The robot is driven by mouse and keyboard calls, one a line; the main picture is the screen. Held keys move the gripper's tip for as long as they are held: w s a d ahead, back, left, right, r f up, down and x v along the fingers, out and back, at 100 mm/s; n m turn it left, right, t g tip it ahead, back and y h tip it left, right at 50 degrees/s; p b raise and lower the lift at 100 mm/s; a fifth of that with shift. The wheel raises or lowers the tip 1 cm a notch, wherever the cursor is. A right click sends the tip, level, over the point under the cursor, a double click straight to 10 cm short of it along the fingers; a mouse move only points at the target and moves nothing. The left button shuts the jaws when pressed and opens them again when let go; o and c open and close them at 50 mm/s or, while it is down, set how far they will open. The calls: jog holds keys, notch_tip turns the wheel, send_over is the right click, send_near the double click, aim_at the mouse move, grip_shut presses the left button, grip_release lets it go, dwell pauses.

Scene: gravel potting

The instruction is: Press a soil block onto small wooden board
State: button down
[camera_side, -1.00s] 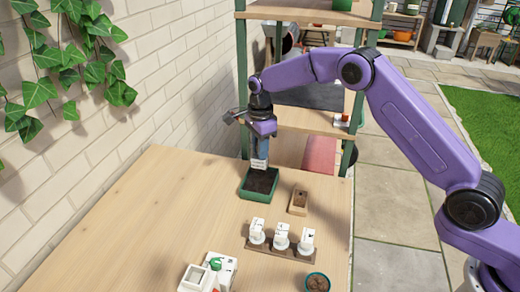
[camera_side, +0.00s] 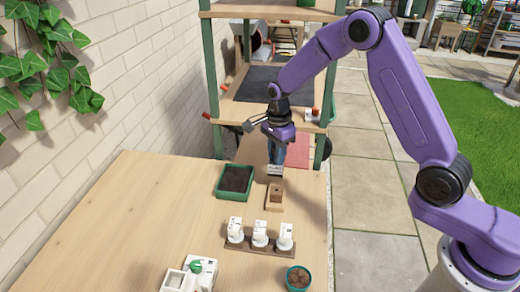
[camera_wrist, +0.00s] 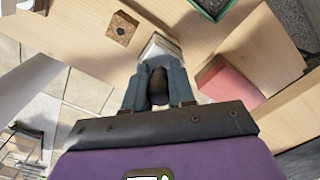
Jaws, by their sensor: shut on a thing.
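My gripper (camera_side: 277,152) is shut on a white, square-ended tool (camera_side: 275,170), probably a soil block press. The tool also shows beyond the fingers in the wrist view (camera_wrist: 160,48); its underside is hidden. It is held up near the far end of the small wooden board (camera_side: 275,206). A brown soil block with a dark hole (camera_side: 275,194) sits on that board, and it shows in the wrist view (camera_wrist: 122,28) apart from the tool. The green tray of dark soil (camera_side: 218,186) stands to the left of the board.
A wooden rack with several white labelled pieces (camera_side: 260,246) stands nearer the camera. A round pot (camera_side: 298,278) and a white container group (camera_side: 190,276) are at the front. The table's left side is clear. Green-posted shelving (camera_side: 211,100) rises behind the table.

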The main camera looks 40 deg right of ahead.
jog(key=shift+s+d+f, duration=0.1)
jog(key=shift+s+d, duration=0.25)
jog(key=shift+s, duration=0.05)
jog(key=shift+f, duration=1.75)
jog(key=shift+s+f, duration=0.1)
jog(key=shift+f, duration=0.25)
jog(key=shift+s+f, duration=0.1)
jog(key=shift+f, duration=0.05)
jog(key=shift+w+r, duration=0.2)
jog(key=shift+r, duration=2.95)
